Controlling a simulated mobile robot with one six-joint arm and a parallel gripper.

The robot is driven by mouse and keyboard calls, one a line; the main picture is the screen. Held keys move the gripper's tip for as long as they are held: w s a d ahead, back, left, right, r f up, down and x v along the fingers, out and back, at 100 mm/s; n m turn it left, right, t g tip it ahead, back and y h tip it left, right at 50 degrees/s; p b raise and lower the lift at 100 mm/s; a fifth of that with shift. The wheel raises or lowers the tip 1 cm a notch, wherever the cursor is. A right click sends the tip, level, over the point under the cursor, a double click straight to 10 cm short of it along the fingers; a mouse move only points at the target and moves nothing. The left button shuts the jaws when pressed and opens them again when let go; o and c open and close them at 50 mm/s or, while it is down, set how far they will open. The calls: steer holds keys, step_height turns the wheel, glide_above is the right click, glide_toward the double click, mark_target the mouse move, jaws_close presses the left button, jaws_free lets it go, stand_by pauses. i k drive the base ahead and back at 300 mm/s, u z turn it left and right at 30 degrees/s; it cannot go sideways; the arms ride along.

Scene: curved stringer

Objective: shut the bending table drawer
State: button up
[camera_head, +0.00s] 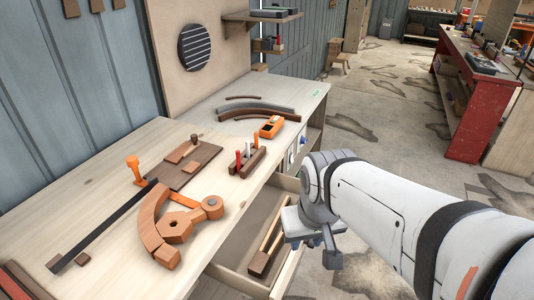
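The bending table (110,225) is a pale wooden bench along the left. Its drawer (236,282) is pulled out below the table's right edge. My gripper (322,258) is at the end of my white arm, over or just beside the drawer's right side. It points downward, and I cannot tell whether it touches the drawer. The gap between its fingers is not clear. My gripper and arm hide part of the drawer's far right side.
On the table lie an orange curved wooden jig (172,228), a dark board (185,163), a tool holder (247,162), an orange plane (271,127) and curved strips (258,108). A red workbench (462,100) stands at the right. Concrete floor (385,100) between is open.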

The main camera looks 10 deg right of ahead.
mark_target(229, 266)
steer(key=k, duration=0.5)
steer(key=z, duration=0.3)
steer(key=i, duration=0.45)
steer(key=u, duration=0.7)
steer(key=k, duration=0.8)
steer(key=z, duration=0.3)
steer(key=i, duration=0.5)
steer(key=z, duration=0.1)
